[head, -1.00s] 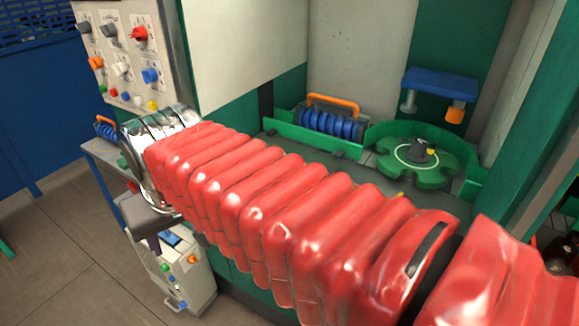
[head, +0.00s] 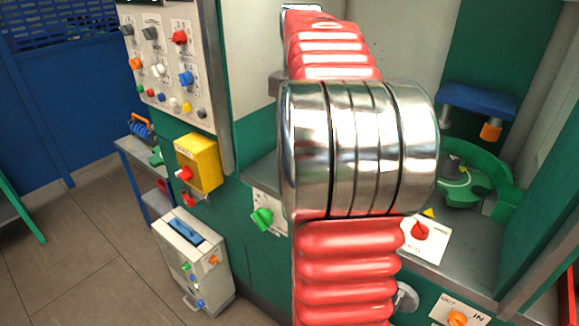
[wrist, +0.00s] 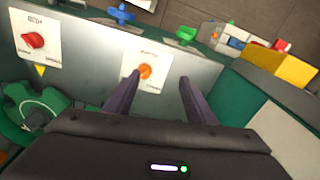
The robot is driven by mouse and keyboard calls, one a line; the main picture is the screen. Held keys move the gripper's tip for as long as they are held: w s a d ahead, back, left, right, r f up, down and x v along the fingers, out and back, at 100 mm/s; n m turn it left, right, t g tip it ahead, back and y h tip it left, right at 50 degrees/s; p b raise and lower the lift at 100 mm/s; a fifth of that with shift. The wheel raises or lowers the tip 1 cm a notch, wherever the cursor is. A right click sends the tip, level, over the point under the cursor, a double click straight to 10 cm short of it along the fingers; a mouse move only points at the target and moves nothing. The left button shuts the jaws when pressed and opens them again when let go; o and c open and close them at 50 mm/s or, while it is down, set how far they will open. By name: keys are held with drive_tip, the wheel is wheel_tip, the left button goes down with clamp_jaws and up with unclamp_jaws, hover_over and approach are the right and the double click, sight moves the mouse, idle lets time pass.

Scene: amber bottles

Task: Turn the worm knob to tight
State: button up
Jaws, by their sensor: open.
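Two candidate knobs sit on white plates along the metal bench; small lettering hides which is the worm knob. The red knob (head: 420,230) has a yellow pointer mark at its plate; it also shows at upper left in the wrist view (wrist: 33,40). An orange knob (head: 457,318) has a plate reading OUT and IN at the head view's bottom edge. In the wrist view, an orange knob (wrist: 145,71) on a plate lies ahead of my gripper (wrist: 160,78), nearer its left finger. The dark fingers are apart and empty. The head view does not show the gripper.
A green knob (head: 262,218) sits on the cabinet front. A yellow box (head: 199,163) projects left of it. Open floor lies at left.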

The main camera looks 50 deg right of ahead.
drive_tip(key=s+d+m, duration=0.2)
drive_tip(key=d, duration=0.3)
drive_tip(key=shift+d+f, duration=0.35)
drive_tip(key=shift+f, duration=0.05)
wheel_tip(320, 180, down, 14)
drive_tip(key=shift+r, duration=0.1)
idle(0.4)
drive_tip(key=shift+c, duration=0.4)
